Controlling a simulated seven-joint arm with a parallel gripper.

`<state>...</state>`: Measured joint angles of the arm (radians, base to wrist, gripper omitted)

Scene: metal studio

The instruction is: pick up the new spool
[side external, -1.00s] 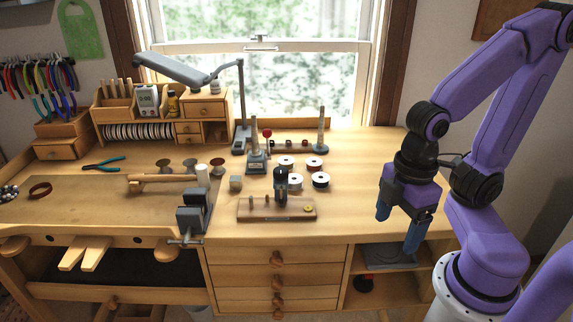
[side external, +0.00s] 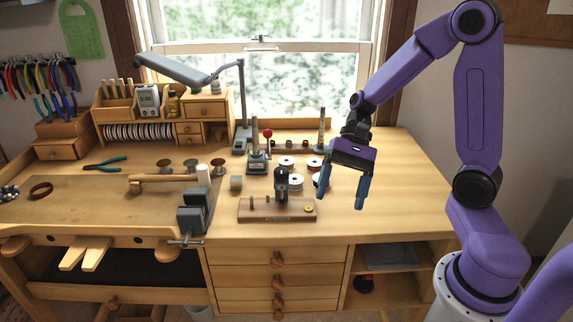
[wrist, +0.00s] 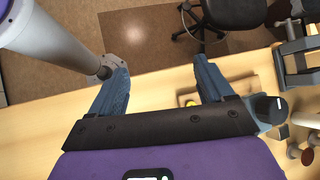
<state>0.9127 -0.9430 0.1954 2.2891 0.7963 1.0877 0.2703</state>
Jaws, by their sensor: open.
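Several white-rimmed spools stand close together on the bench in the side view, among them a back-left spool (side external: 287,162), a back-right spool (side external: 314,164) and a front-left spool (side external: 295,183). A front-right one is partly hidden behind my finger. I cannot tell which is the new spool. My gripper (side external: 341,196) is open and empty, pointing down just right of the spools. In the wrist view, my gripper (wrist: 160,82) shows two blue fingers spread apart with nothing between them; no spool is clearly visible there.
A wooden stand (side external: 262,210) with a dark upright tool (side external: 281,184) is in front of the spools. A grey post stand (side external: 257,160) is left of them and another post (side external: 321,130) behind. The right side of the bench (side external: 400,190) is clear.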

